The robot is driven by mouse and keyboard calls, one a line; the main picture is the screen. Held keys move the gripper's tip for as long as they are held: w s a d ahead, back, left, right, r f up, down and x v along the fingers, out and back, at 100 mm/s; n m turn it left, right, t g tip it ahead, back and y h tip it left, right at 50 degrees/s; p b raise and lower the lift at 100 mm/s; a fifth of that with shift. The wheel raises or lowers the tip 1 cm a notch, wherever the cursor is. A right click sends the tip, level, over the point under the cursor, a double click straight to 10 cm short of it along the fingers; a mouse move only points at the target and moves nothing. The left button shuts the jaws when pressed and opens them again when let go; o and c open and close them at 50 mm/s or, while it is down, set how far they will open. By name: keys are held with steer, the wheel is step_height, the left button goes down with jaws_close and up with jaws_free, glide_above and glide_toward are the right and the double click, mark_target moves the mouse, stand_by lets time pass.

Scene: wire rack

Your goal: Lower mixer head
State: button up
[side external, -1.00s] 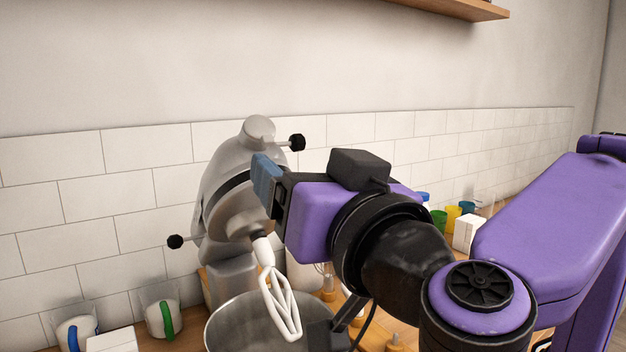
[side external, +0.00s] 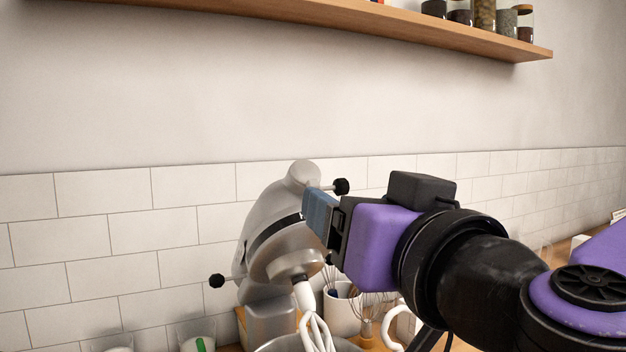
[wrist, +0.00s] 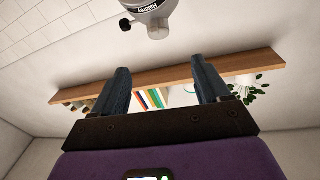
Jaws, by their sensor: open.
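The mixer head (side external: 268,222) is grey and tilted up, with its top end high and a white beater (side external: 314,330) hanging below. Black knobs stick out on both sides of the mixer. The steel bowl (side external: 275,346) shows only its rim at the bottom edge. My gripper (side external: 318,212) has blue fingers and overlaps the upper right part of the head in the side view; I cannot tell whether they touch. In the wrist view my gripper (wrist: 163,75) is open with nothing between its fingers, and the mixer head (wrist: 148,14) shows at the top edge, beyond the fingertips.
A wooden shelf (side external: 350,28) with jars runs along the wall above. A white crock (side external: 341,312) with whisks stands behind the beater. Cups (side external: 197,336) stand at the lower left. The tiled wall (side external: 110,230) is close behind the mixer. Open air lies above the head.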

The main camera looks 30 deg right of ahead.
mark_target(308, 175)
steer(key=shift+s+d+r, duration=0.2)
steer(key=shift+r, duration=0.25)
steer(key=w, duration=0.5)
steer(key=w+d, duration=0.1)
steer(key=w, duration=0.5)
steer(key=w+d, duration=0.1)
steer(key=w, duration=0.5)
steer(key=shift+d, duration=0.2)
